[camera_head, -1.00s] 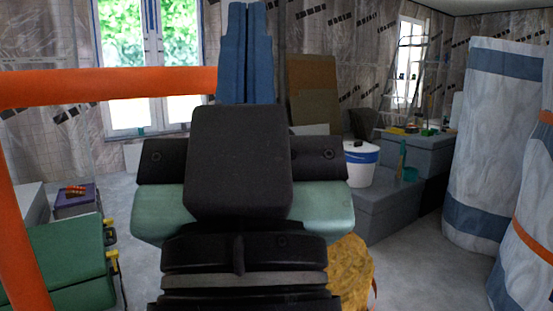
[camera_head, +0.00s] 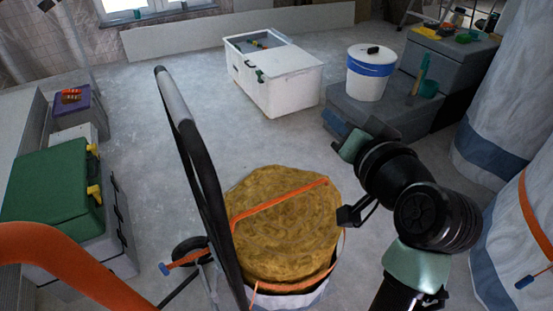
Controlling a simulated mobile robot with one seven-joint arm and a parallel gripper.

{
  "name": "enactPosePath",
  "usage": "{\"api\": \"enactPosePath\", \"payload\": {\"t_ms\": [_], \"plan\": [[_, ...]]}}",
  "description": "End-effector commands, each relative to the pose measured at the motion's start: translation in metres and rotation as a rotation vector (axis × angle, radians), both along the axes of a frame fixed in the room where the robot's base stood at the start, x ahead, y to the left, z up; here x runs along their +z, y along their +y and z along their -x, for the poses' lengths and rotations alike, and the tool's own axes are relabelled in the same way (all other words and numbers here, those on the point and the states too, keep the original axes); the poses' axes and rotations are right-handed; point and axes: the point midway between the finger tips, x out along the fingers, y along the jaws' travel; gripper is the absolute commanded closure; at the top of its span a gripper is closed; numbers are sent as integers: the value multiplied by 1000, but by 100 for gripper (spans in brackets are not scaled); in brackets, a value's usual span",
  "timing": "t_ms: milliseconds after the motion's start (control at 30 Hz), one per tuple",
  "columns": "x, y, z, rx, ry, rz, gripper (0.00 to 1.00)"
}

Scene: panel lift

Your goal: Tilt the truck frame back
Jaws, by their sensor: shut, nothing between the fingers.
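The hand truck's black frame (camera_head: 200,180) rises left of centre, its upper end tilted toward the upper left. Its lower part shows grey metal and a dark wheel (camera_head: 188,251) at its left. A round, yellow-brown load (camera_head: 285,222) stands just right of the frame, with an orange strap (camera_head: 280,203) across its top. My gripper (camera_head: 334,122) is shut and empty, its blue fingers pointing to the upper left. It is right of the truck frame and visibly apart from it. The truck's foot is mostly hidden by the load and the picture's edge.
An orange bar (camera_head: 75,262) crosses the lower left. Green-lidded cases (camera_head: 55,195) stand at left. A white box (camera_head: 275,82) stands behind, and a white bucket (camera_head: 370,73) sits on a grey box. Wrapped rolls stand at right. Floor (camera_head: 145,125) behind the truck is clear.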

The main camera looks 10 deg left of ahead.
Motion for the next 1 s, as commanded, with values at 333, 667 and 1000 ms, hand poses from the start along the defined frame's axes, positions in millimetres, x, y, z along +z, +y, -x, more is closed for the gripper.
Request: {"api": "enactPosePath", "payload": {"t_ms": [333, 667, 1000], "plan": [[-107, -8, 114, 508, 541, -707, 100], [-107, -5, 151, 664, 553, -870, 100], [-108, 58, 126, 664, 555, -865, 100]]}}
